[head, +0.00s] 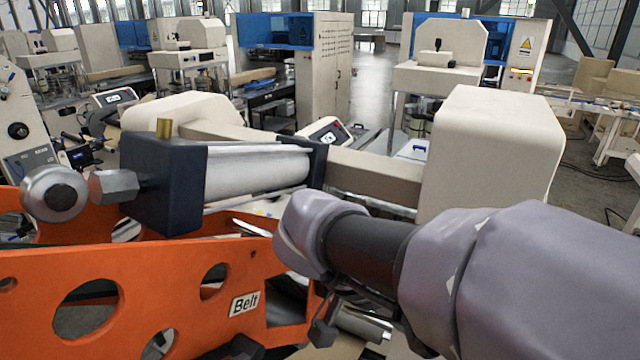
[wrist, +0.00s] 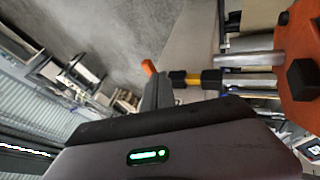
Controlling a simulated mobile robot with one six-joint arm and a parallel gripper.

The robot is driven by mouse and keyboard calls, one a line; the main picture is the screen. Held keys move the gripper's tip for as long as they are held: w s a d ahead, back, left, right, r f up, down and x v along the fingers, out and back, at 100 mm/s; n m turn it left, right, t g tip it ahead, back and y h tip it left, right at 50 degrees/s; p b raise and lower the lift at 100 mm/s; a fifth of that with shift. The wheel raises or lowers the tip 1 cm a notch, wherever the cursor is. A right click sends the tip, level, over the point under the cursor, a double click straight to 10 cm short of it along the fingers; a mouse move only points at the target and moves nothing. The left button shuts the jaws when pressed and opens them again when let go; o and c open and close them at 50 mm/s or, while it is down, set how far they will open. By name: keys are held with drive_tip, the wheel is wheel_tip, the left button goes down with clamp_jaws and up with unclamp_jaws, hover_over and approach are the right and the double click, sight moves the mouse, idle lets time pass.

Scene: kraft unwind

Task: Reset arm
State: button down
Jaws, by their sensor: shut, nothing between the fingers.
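My arm (head: 360,245), in grey-purple covers with a dark middle section, reaches in from the right in the head view. It bends down in front of the orange machine frame marked "Belt" (head: 180,290). My gripper is mostly hidden below the arm there. In the wrist view my gripper (wrist: 157,88) shows end-on past the dark wrist housing with a green light. Its fingers are together and I see nothing held between them. A metal shaft with a black and yellow end (wrist: 197,80) lies just right of the fingers; I cannot tell whether they touch.
A hex knob and round metal end (head: 55,193) stick out left. A large beige machine housing (head: 495,140) stands behind my arm. Open grey floor (head: 375,85) lies farther back, between other machines.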

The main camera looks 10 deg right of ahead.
drive_tip(key=s+a+f+n+t+y+b, duration=0.1)
drive_tip(key=s+a+f+y+b, duration=0.1)
drive_tip(key=f+b, duration=1.2)
drive_tip(key=s+a+f+n+t+y+b, duration=0.1)
drive_tip(key=s+a+f+t+y+b, duration=0.1)
drive_tip(key=f+b, duration=1.3)
drive_tip(key=s+a+f+n+t+y+b, duration=0.2)
drive_tip(key=f+y+b, duration=0.3)
drive_tip(key=f+b, duration=1)
wheel_tip(320, 180, down, 2)
drive_tip(key=shift+s+a+f, duration=0.2)
drive_tip(key=shift+s+a, duration=0.3)
drive_tip(key=shift+a, duration=0.3)
